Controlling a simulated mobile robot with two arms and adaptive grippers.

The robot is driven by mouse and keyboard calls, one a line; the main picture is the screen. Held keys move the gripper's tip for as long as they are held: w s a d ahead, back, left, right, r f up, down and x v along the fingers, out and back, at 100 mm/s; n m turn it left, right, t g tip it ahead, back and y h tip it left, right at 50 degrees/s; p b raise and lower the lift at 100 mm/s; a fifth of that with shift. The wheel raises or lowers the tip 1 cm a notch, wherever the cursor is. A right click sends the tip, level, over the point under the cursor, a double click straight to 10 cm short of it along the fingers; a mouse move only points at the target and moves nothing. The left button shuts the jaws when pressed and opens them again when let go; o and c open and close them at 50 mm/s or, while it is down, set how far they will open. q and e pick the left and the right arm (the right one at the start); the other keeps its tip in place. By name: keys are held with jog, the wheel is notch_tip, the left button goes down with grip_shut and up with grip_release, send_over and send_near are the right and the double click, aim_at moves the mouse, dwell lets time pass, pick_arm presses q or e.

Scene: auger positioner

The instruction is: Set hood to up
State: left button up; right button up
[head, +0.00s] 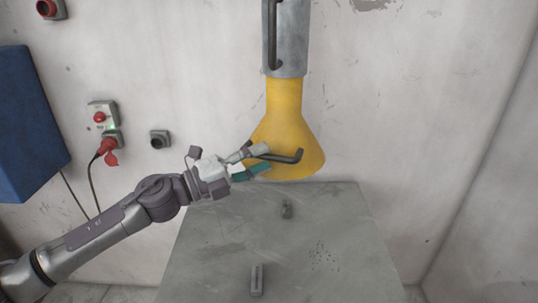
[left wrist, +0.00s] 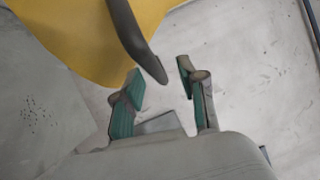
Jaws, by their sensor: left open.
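The yellow hood (head: 285,115) hangs from a grey pipe (head: 292,40) above the table, its flared mouth facing down. A dark bent handle (head: 285,156) is on the front of the hood. In the left wrist view the yellow hood (left wrist: 85,35) fills the upper left, and the end of the dark handle (left wrist: 138,45) reaches toward the space between the fingers. My left gripper (head: 264,160) is at the left end of the handle, in front of the hood. Its teal-padded fingers (left wrist: 161,80) are open; whether they touch the handle I cannot tell. My right gripper is not in view.
A grey table (head: 220,245) stands below the hood, with a small dark fitting (head: 287,210) and a small grey block (head: 257,280) on it. A blue box (head: 25,125) and a socket with a red plug (head: 108,147) are on the left wall. The right side is free.

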pick_arm(q)
jog(key=v, duration=0.9)
